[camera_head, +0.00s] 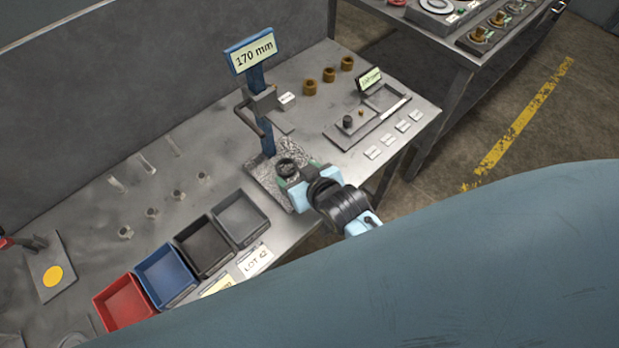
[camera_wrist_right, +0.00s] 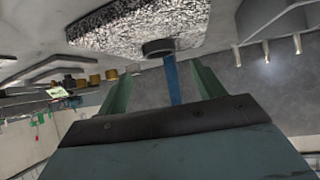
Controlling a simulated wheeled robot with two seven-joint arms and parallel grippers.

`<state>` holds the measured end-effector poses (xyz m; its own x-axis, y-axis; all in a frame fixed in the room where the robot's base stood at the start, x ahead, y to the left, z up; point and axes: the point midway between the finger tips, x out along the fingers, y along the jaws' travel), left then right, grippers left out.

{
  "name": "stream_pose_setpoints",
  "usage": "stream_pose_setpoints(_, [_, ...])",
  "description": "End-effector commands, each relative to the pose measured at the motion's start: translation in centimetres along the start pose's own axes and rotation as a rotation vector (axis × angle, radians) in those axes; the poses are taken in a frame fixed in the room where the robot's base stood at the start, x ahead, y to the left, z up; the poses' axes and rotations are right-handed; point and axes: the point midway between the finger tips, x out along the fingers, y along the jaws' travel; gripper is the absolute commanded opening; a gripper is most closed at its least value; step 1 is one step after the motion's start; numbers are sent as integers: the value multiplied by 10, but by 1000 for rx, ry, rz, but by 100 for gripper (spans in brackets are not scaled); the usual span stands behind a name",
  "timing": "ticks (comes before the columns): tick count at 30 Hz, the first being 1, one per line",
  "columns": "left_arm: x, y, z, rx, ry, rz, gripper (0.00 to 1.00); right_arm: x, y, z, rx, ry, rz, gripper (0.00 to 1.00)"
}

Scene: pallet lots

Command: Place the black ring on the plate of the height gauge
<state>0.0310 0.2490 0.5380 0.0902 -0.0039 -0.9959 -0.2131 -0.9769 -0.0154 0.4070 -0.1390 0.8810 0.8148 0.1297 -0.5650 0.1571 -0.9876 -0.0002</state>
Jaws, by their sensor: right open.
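The black ring (camera_head: 287,166) sits on the speckled stone plate (camera_head: 263,177) of the height gauge. The gauge has a blue column (camera_head: 257,82) with a "170 mm" sign. My right gripper (camera_head: 298,176) is at the plate's near right side, its green fingers open and pointing toward the ring. In the right wrist view the ring (camera_wrist_right: 158,47) rests against the speckled plate (camera_wrist_right: 140,24), just beyond and between the open fingertips (camera_wrist_right: 160,74), with no finger visibly touching it.
Red (camera_head: 124,303), blue (camera_head: 165,276), black (camera_head: 204,246) and grey (camera_head: 241,218) bins line the table's front edge. Several brass-coloured rings (camera_head: 329,75) stand behind right, near a grey tray (camera_head: 356,124). Small metal pieces (camera_head: 152,214) stand left of the gauge.

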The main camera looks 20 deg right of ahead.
Motion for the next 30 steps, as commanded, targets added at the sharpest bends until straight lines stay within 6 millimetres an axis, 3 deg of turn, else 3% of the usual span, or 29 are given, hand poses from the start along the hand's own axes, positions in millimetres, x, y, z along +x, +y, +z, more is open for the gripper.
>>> stream_pose_setpoints(6, [-8,0,-1,0,0,0,36,-43,0,0,-2,0,0,68])
stream_pose_setpoints(11, [-9,0,-1,0,0,0,36,-60,0,0,-1,1,0,68])
stream_pose_setpoints(30, [-9,-1,-1,0,1,-1,36,-65,0,0,-1,1,0,68])
